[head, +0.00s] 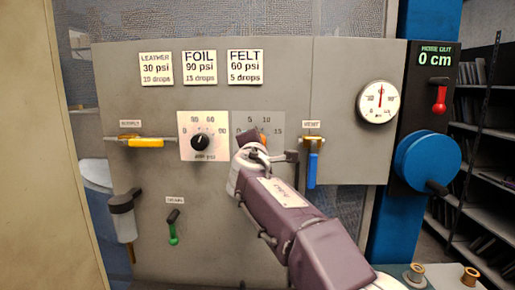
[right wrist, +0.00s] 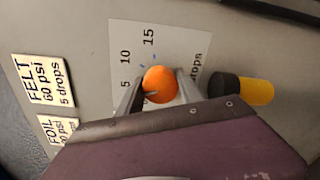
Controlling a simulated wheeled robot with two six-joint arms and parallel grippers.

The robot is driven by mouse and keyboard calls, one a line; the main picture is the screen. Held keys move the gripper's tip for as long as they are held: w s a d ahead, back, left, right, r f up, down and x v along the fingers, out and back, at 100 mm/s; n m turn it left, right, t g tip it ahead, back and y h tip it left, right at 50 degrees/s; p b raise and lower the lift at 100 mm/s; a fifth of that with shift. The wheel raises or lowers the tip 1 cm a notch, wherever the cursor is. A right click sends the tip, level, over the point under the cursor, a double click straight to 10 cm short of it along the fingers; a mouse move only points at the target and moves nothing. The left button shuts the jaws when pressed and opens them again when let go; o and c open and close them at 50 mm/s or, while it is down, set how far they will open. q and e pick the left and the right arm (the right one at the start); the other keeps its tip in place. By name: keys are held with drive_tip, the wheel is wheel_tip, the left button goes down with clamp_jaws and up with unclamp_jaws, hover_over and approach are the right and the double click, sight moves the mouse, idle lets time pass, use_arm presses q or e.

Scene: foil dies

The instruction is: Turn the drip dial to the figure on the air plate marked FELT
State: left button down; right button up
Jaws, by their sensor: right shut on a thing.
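The FELT plate (head: 245,68) at the top of the panel reads 60 psi and 5 drops; it also shows sideways in the right wrist view (right wrist: 43,81). The drip dial is a square plate (head: 272,122) with 5, 10 and 15 around an orange knob (right wrist: 160,85). My right gripper (right wrist: 160,92) is shut on this knob, a finger on each side. The knob's pointer cannot be made out, so its setting is unclear. My arm covers the dial's lower part in the head view. My left gripper is out of view.
The psi dial (head: 200,142) with a black knob sits just left. A blue vent handle (head: 313,166) hangs close to the right of my gripper. A yellow supply handle (head: 146,143), green drain lever (head: 173,233), round gauge (head: 378,102) and blue wheel (head: 428,160) stand farther off.

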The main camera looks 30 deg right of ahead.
drive_tip(key=shift+m, duration=0.3)
drive_tip(key=o, duration=1.4)
drive_tip(key=shift+s, duration=0.1)
drive_tip(key=b+v, duration=0.2)
drive_tip(key=v, duration=0.7)
